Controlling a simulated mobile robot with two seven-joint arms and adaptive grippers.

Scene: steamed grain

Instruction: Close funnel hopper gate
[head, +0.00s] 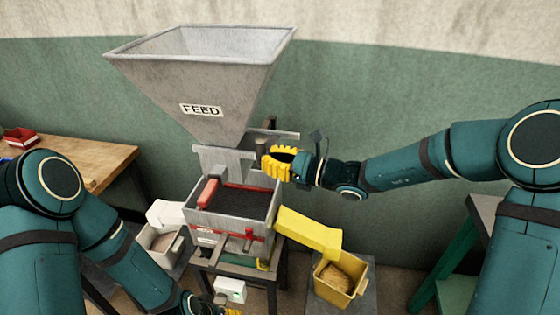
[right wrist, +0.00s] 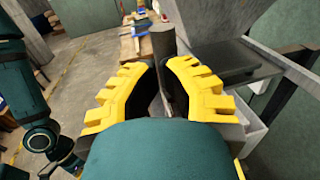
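The grey funnel hopper (head: 200,75) with a FEED label stands above a grey machine. Below its neck is a metal gate assembly (head: 222,160), with a flat bar (head: 272,134) reaching right. My right gripper (head: 270,161) is just right of the neck, fingers pointing left. In the right wrist view its yellow fingers (right wrist: 160,66) are spread, with a grey upright piece (right wrist: 163,42) showing between them. I cannot tell whether they touch it. The gate's exact position is partly hidden by the gripper. My left gripper (head: 232,311) is low, mostly cut off by the bottom edge.
Under the gate is a dark sieve tray (head: 240,198) with a red block (head: 208,192) at its left. A yellow chute (head: 308,233) leads to a yellow bin (head: 338,280) holding grain. A wooden bench (head: 90,160) stands left, a green-legged table (head: 452,245) right.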

